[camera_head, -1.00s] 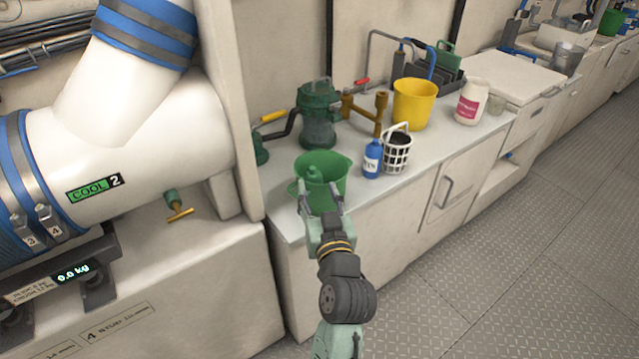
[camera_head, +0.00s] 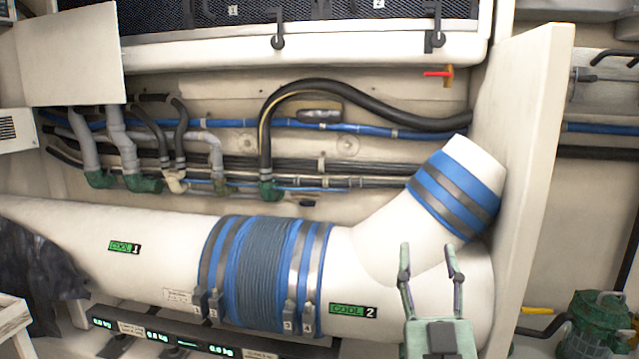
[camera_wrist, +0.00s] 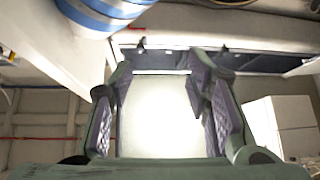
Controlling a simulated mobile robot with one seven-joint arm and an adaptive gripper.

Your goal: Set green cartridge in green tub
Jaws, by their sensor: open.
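My gripper (camera_head: 428,262) is raised in front of the white pipe, at the lower right of the head view. Its two fingers point up and stand apart, with nothing between them. In the wrist view my gripper (camera_wrist: 158,75) is also open, with only a bright pale surface showing between its fingers. Neither the green tub nor the green cartridge is in view now.
A large white pipe (camera_head: 170,250) with a blue ribbed sleeve (camera_head: 263,270) fills the lower middle. A pale upright panel (camera_head: 530,150) stands to its right. Beyond it is a green pump-like unit (camera_head: 598,315). Hoses run along the back wall.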

